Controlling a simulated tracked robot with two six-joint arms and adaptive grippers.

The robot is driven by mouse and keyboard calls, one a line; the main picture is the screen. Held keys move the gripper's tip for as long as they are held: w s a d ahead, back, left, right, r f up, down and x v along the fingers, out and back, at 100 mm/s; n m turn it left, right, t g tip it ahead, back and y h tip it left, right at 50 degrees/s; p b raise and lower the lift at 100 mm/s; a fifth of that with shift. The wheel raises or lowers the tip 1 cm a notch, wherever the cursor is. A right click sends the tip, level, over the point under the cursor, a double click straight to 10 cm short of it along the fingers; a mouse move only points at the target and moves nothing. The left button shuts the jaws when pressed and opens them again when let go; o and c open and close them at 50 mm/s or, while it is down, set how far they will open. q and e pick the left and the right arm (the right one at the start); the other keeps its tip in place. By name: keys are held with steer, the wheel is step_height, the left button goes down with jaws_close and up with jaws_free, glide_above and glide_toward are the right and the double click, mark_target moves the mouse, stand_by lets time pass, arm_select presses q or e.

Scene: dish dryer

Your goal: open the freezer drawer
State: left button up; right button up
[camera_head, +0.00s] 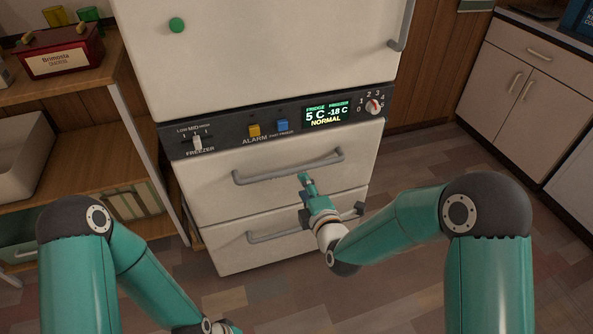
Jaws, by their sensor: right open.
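The white fridge-freezer (268,48) stands in the middle of the view. Below its dark control panel are two white freezer drawers, an upper one (215,200) and a lower one (235,260), both looking shut. The upper drawer has a grey bar handle (285,172); the lower one has a similar handle (280,235), its right part behind my right gripper. My right gripper (304,179) is open and empty, its tips just below the right part of the upper handle in the picture. I cannot tell whether they touch. My left arm runs off the bottom edge; its fingers are out of view.
The control panel (220,136) has a slider, yellow and blue buttons, a lit display and a knob (373,106). A wooden shelf unit (90,170) with a red box (62,52) stands at left. White cabinets (520,80) stand at right. The tiled floor (420,165) between is clear.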

mark_target(295, 170)
steer(key=x, duration=0.9)
steer(key=shift+b, duration=0.35)
jaws_close()
